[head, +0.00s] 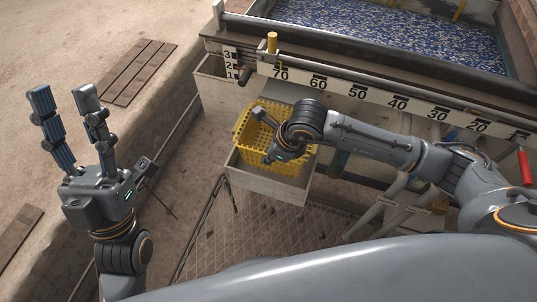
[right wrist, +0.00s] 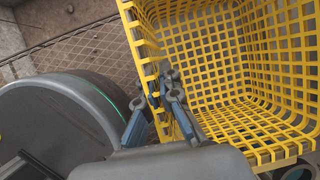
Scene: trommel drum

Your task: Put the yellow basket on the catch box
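The yellow basket (head: 246,122), an open lattice tub, is at the catch box (head: 265,186), a pale open box low in the middle of the head view. The basket overlaps the box opening; my right arm hides part of it, and I cannot tell whether it rests on the box or hangs just above. In the right wrist view the basket (right wrist: 235,60) fills the right side. My right gripper (right wrist: 164,88) has its fingers on either side of the basket's near wall, closed on it. My left gripper (head: 62,98) is open and empty, raised at the left.
A large trough (head: 390,35) with blue-and-white bits stands behind, with a numbered scale (head: 340,87) along its front. A red handle (head: 525,167) is at the right. Pipe legs stand right of the box. A mesh floor panel (head: 235,240) lies in front. A ledge runs along the left.

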